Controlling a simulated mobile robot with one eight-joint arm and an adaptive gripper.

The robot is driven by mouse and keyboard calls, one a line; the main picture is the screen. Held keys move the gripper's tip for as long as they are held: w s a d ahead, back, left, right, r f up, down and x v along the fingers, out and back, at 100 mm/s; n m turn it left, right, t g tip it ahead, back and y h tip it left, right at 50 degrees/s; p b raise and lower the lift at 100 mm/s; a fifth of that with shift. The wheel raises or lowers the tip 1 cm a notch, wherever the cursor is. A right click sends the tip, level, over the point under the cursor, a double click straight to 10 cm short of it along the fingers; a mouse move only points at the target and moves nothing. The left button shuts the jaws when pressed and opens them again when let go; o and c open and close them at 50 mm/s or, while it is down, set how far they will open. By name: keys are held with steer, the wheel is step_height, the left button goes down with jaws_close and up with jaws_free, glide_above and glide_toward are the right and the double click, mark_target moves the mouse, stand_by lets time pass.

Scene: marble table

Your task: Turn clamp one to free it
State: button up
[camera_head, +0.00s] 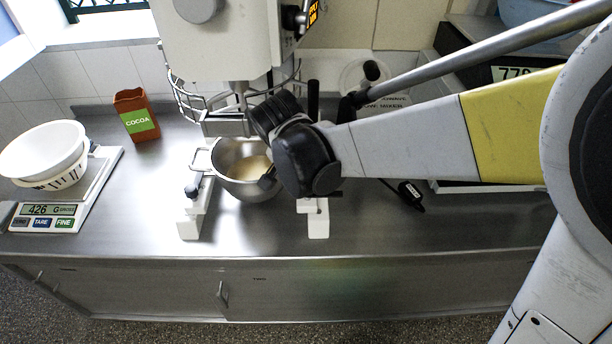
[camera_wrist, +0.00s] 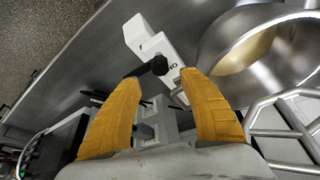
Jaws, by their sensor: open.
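In the wrist view, a white clamp block (camera_wrist: 150,45) with dark lettering, partly readable as "ON", stands beside the metal bowl (camera_wrist: 215,60). Its black lever (camera_wrist: 150,69) lies between and just beyond my yellow fingertips. My gripper (camera_wrist: 158,79) is open, with one finger on each side of the lever; I cannot tell whether they touch. In the head view, the right clamp (camera_head: 318,222) is partly hidden by my arm and stands right of the mixing bowl (camera_head: 233,186). The left clamp (camera_head: 190,224) has a dark knob. My fingers are hidden there.
The mixer (camera_head: 225,50) and its wire guard (camera_head: 185,100) rise behind and above the bowl. A scale (camera_head: 95,185) with white bowls and a cocoa box (camera_head: 137,115) stand to the left. A black item (camera_head: 411,195) lies right of my wrist. The front of the counter is clear.

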steer(key=shift+v, duration=2.25)
steer(key=shift+d, duration=0.1)
